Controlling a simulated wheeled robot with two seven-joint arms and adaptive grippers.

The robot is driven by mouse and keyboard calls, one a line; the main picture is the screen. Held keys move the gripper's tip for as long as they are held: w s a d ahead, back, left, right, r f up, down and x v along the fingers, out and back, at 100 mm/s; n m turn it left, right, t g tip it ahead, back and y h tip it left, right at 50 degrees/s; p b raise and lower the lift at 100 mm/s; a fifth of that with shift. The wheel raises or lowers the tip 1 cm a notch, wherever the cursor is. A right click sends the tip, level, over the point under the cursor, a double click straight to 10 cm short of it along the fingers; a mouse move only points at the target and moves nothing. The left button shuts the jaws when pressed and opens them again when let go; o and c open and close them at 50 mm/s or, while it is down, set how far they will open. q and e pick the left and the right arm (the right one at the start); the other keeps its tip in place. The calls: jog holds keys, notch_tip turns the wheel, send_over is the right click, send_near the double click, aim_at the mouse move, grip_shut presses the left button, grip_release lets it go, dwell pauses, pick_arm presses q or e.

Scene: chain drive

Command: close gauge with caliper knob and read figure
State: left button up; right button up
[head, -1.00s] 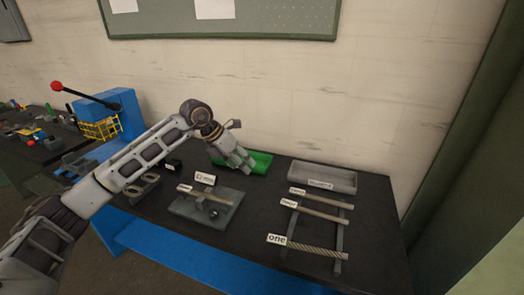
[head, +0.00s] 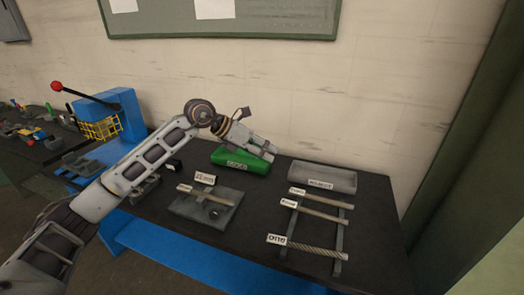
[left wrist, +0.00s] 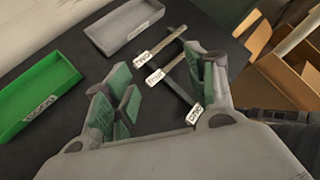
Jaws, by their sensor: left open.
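The gauge (head: 190,212) is a grey plate on the black bench, with a pale rod (head: 205,195) lying across it and a small dark round part (head: 214,212), perhaps the caliper knob. A small white label card (head: 205,178) stands behind it; its figure is too small to read. My left gripper (head: 268,153) is open and empty, over the right end of the green tray, behind and to the right of the gauge. Its open fingers (left wrist: 165,100) also show in the left wrist view, where the gauge is not visible. My right gripper is in neither view.
The green tray (head: 238,168) and a grey tray (head: 322,178) stand along the back. At the right, a rack (head: 340,236) bears labelled rods, the front one (head: 315,252) twisted like rope. A blue machine (head: 110,115) with a red-knobbed lever stands left.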

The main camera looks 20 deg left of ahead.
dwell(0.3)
pick_arm(q)
jog(key=s+a+f+g+y, duration=0.1)
jog(key=s+a+f+y, duration=0.1)
jog(key=a, duration=0.3)
jog(key=s+a+f+g+y+p, duration=0.1)
jog(key=s+a+f+g+y, duration=0.1)
jog(key=a+f, duration=0.3)
jog(key=s+a+f+g+y, duration=0.2)
jog(key=s+a+f+y, duration=0.1)
jog(key=a, duration=0.4)
jog(key=shift+f+m+y+p, duration=0.4)
jog(key=shift+f+y, duration=0.2)
jog(key=shift+f, duration=0.1)
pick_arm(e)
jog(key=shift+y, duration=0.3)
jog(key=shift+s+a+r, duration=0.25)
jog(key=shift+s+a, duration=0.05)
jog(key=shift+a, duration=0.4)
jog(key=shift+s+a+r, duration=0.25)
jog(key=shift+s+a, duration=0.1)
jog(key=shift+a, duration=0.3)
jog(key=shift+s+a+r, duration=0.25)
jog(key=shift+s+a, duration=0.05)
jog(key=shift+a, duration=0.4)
pick_arm(q)
jog(key=shift+s, duration=0.1)
jog(key=shift+f, duration=0.15)
